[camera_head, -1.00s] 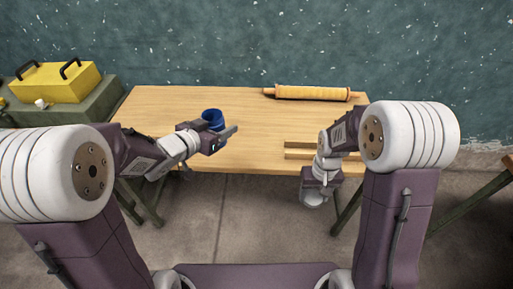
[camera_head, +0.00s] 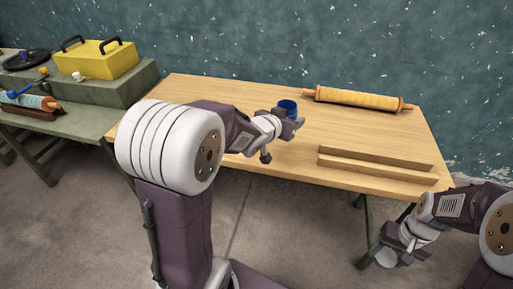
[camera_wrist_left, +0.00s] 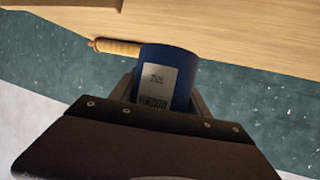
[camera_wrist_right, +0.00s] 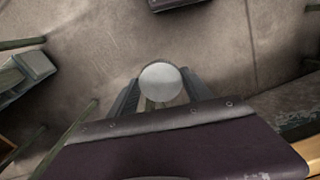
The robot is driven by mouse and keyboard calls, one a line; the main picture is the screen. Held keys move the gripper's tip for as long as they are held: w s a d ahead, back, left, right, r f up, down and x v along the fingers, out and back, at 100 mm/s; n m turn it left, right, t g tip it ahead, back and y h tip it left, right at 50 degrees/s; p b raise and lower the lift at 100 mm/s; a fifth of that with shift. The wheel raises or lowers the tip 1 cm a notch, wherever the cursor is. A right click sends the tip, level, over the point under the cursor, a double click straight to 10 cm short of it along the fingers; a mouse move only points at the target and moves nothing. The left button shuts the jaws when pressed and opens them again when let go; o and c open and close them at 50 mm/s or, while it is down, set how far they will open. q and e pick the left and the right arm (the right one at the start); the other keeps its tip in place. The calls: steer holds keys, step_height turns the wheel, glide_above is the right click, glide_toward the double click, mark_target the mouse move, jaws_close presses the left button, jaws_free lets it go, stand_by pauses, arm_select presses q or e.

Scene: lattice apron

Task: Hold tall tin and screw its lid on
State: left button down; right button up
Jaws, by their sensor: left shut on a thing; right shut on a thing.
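The tall tin (camera_head: 288,106) is blue, and its open top shows over the table. It fills the left wrist view (camera_wrist_left: 165,75) with a pale label on its side. My left gripper (camera_head: 291,123) is shut on the tin's side; its fingers lie partly hidden behind the tin in the wrist view. The lid (camera_wrist_right: 160,82) is a pale round disc between the fingers of my right gripper (camera_wrist_right: 158,92). In the head view, that gripper (camera_head: 387,253) is low in front of the table's right part, over the floor, with the lid well apart from the tin.
The wooden table (camera_head: 230,95) holds a rolling pin (camera_head: 358,98) with a yellow wrap at the back and a low wooden rack (camera_head: 375,160) at the front right. A yellow box (camera_head: 97,61) stands on a green case at left. The table's middle is mostly clear.

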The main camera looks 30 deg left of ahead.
mark_target(386, 257)
arm_select(q)
steer(key=a+f, duration=0.2)
steer(key=a, duration=0.2)
steer(key=w+a+f, duration=0.1)
steer(key=a+f, duration=0.1)
steer(key=a, duration=0.1)
steer(key=a+f, duration=0.3)
steer(key=a, duration=0.1)
steer(key=shift+w+a+b, duration=0.3)
steer(key=shift+w+b, duration=0.1)
arm_select(e)
steer(key=shift+f, duration=0.4)
